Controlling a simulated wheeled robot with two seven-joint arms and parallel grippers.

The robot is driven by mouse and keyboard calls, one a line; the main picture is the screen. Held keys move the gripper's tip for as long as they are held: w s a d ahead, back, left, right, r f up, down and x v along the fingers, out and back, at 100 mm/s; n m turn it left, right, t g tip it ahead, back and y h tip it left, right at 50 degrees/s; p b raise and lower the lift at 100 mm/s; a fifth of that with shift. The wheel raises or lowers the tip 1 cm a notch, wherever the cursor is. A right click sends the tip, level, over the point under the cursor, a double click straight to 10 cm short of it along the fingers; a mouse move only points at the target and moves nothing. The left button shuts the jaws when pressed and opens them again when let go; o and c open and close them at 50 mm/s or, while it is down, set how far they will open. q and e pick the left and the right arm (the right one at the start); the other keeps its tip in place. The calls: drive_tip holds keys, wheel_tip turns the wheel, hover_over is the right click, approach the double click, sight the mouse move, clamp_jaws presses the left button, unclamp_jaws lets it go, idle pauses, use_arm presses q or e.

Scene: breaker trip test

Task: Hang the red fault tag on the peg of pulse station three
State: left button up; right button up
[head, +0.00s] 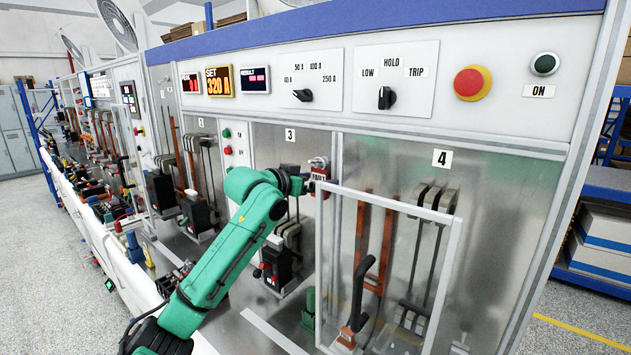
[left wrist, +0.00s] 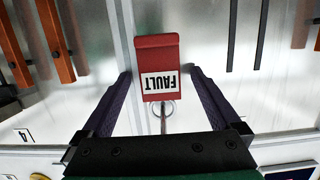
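The red fault tag (head: 320,174) shows at the panel just right of the number 3 label (head: 290,135), near the post between stations three and four. In the left wrist view the tag (left wrist: 157,55) is upside down, with a metal ring (left wrist: 163,110) at its end. A thin metal peg (left wrist: 163,124) lines up with the ring; whether the ring is around it I cannot tell for sure. My left gripper (head: 307,184) is at the tag. In the left wrist view its fingers (left wrist: 163,88) are spread, with gaps on both sides of the tag. My right gripper is not in view.
A clear guard (head: 388,202) on a white frame stands in front of station four, right of my left gripper. Black-handled switch gear (head: 276,268) of station three is below. A red emergency button (head: 472,83) and dials are above.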

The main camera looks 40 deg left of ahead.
use_arm(q)
drive_tip(key=shift+s, duration=0.1)
drive_tip(key=b+v, duration=0.8)
drive_tip(key=v, duration=0.6)
drive_tip(key=shift+s, duration=0.2)
